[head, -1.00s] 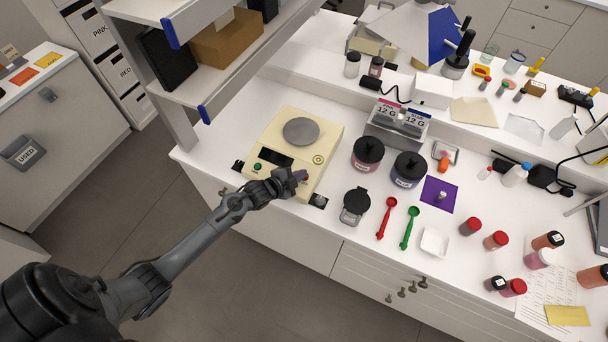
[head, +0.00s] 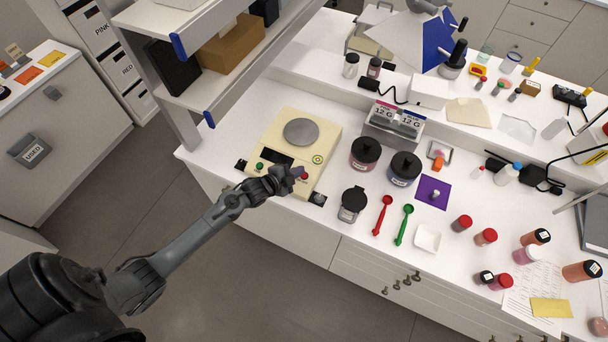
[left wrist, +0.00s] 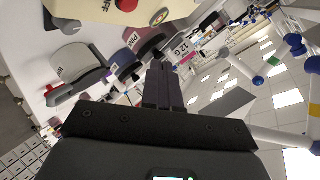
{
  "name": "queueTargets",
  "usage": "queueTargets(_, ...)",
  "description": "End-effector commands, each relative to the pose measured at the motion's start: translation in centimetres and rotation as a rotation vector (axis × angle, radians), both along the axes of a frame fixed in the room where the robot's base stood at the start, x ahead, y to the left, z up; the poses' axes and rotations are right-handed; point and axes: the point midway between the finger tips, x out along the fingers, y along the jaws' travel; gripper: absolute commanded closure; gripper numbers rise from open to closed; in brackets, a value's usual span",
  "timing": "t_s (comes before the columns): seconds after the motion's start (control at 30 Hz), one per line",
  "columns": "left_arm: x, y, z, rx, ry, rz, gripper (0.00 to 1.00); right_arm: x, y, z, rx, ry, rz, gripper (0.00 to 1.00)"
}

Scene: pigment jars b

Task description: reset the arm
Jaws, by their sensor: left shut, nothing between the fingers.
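My left gripper (head: 298,175) is at the front right corner of the cream balance (head: 322,140), by its red button (head: 304,176). In the left wrist view the fingers (left wrist: 163,85) are together with nothing between them. I cannot tell whether the fingertips touch the balance. The balance has a round grey pan (head: 299,132), a dark display and a green button, and it also shows at the top of the left wrist view (left wrist: 105,12). My right gripper is in neither view.
Black-lidded jars (head: 364,154), a small black-lidded jar (head: 352,204), red (head: 383,214) and green (head: 404,225) scoops and a white dish (head: 427,238) stand right of the gripper. Shelves (head: 165,60) rise behind left. Open floor lies in front of the counter.

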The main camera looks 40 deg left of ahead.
Motion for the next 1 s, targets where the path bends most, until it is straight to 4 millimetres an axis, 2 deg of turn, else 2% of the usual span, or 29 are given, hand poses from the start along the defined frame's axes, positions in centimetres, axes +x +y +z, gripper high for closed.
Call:
queueTargets(0.37,-0.3,0.0,-0.3,0.0,0.007,0.0,1.0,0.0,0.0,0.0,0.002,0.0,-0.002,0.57)
queueTargets(0.53,-2.9,-0.7,-2.6,-0.014,0.056,0.0,1.0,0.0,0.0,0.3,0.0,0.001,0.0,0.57)
queueTargets(0.63,-5.7,-3.0,-3.9,-0.042,0.086,-0.016,1.0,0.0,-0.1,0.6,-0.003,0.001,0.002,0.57)
queueTargets(0.77,-9.5,-7.9,-2.3,-0.094,0.12,-0.026,1.0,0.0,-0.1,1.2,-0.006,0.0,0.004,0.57)
queueTargets(0.87,-12.4,-10.9,0.0,-0.154,0.204,0.023,1.0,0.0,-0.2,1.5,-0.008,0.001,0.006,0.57)
queueTargets(1.0,-16.7,-13.6,4.4,-0.267,0.367,0.158,1.0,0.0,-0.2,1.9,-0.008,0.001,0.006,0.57)
